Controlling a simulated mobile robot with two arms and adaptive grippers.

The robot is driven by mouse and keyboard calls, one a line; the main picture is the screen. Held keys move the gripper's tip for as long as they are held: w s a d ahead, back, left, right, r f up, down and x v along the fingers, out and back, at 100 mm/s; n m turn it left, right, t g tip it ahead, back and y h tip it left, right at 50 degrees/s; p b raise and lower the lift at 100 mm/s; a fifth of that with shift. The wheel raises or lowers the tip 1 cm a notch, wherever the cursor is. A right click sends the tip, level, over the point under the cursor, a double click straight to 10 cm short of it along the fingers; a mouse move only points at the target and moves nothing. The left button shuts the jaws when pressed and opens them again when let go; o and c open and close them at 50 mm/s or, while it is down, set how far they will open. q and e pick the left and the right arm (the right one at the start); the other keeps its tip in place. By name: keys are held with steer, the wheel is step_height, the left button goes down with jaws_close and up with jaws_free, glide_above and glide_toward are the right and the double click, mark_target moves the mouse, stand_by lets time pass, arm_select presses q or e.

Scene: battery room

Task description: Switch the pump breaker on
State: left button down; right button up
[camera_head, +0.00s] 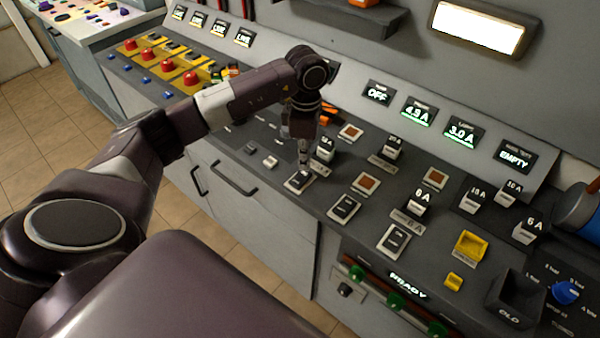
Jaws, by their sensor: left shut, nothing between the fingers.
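My left gripper (303,162) is shut and empty. It points down, with its tips at or just above the leftmost rocker switch (299,181) on the dark sloping panel; I cannot tell whether they touch. Two similar rockers, a middle one (344,208) and a right one (394,241), sit in a row to the right and nearer. The left display (378,93) above reads OFF, while two others read 4.3 A (418,112) and 3.0 A (463,133). The captions are too small to show which rocker is the pump breaker. My right gripper is out of view.
Fuse blocks (418,204) and brown square pieces (366,182) stand close behind the rockers. Red buttons (192,78) are on the panel's left part. A yellow tray (470,246), a dark OLD bin (514,298) and a blue knob (565,291) are at right.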

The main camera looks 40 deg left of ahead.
mark_target(305, 172)
arm_select(q)
steer(key=shift+f+b, duration=0.9)
steer(key=shift+f, duration=0.25)
stand_by(0.4)
steer(key=shift+r+p, duration=2.15)
steer(key=shift+r, duration=1.45)
